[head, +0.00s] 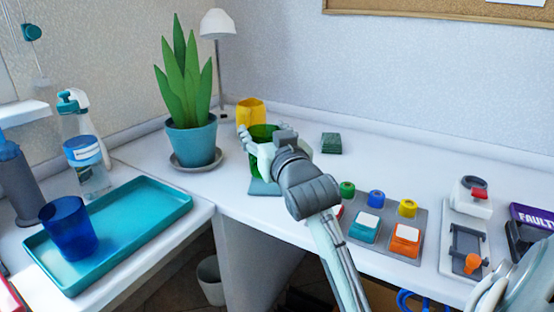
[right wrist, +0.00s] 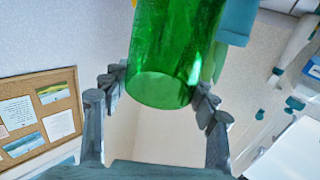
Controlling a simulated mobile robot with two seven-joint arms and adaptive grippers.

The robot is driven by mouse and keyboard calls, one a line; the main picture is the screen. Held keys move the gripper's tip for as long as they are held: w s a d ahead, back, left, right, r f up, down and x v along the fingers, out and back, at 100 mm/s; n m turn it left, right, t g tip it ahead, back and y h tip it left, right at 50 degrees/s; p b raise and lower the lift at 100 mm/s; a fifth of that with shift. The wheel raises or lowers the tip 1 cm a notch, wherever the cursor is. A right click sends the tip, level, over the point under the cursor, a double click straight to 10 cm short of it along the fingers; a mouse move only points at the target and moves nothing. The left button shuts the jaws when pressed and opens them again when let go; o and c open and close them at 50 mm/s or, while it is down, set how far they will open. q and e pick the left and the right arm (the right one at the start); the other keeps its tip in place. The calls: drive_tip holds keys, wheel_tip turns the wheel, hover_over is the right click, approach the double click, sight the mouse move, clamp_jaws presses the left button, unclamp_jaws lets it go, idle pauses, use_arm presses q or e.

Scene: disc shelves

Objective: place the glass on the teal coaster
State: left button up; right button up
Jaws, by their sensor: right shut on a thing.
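The green glass (head: 262,135) is between the fingers of my right gripper (head: 262,152), which is shut on it. In the right wrist view the green glass (right wrist: 172,60) stands between the two grey fingers (right wrist: 160,100). The teal coaster (head: 265,188) shows on the desk just below the gripper and glass. The hand hides part of the glass and the far part of the coaster, so I cannot tell whether the glass touches it. My left gripper is not in view.
A button panel (head: 385,240) is at the front right. A teal tray (head: 140,238) holds a blue cup (head: 69,228).

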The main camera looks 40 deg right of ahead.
drive_tip(key=d, duration=0.1)
drive_tip(key=d+f, duration=0.2)
drive_tip(key=shift+s+d, duration=0.1)
drive_tip(key=shift+s, duration=0.15)
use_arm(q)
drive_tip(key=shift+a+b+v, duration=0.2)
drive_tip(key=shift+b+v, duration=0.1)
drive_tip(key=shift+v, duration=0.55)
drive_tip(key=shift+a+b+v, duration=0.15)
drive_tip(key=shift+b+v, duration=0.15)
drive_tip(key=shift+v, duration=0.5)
use_arm(e)
drive_tip(key=shift+f, duration=1.95)
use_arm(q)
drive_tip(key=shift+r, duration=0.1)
use_arm(e)
drive_tip(key=shift+f, duration=0.1)
drive_tip(key=o, duration=1.8)
drive_tip(key=shift+f, duration=0.1)
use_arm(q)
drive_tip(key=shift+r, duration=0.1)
